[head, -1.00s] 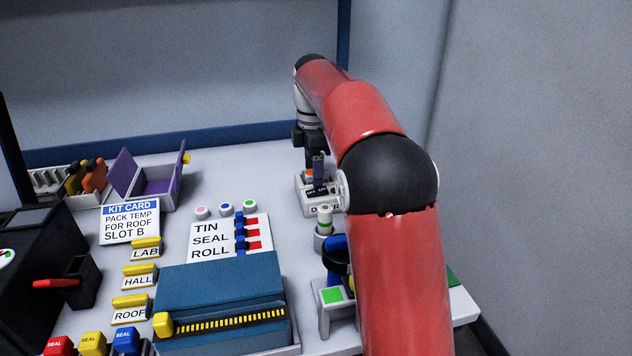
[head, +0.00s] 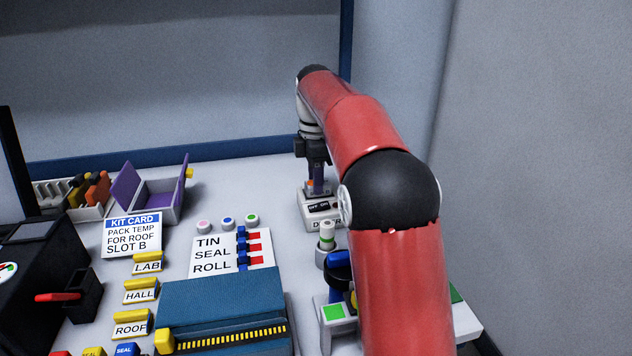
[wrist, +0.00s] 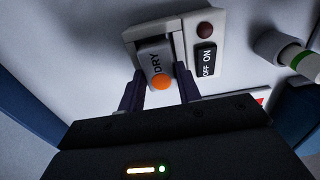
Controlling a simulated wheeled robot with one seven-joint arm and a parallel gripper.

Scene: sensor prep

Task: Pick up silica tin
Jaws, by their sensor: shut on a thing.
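The silica tin (wrist: 155,55) appears to be the small grey piece marked DRY with an orange dot, seen in the wrist view. It sits in a slot of the pale dryer box (wrist: 208,22). My gripper (wrist: 160,92) has its two dark fingers on either side of the tin's near end, shut on it. In the head view my gripper (head: 317,186) points down at the dryer (head: 318,218), and a bit of orange on the tin (head: 310,184) shows beside the fingers. The tin's lower part is hidden in the slot.
An OFF/ON switch (wrist: 207,59) is right beside the slot. A white cylinder with a green band (head: 327,236) stands close in front of the dryer. The TIN SEAL ROLL board (head: 213,254) and purple-lidded box (head: 160,204) are left. Bare table lies between box and dryer.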

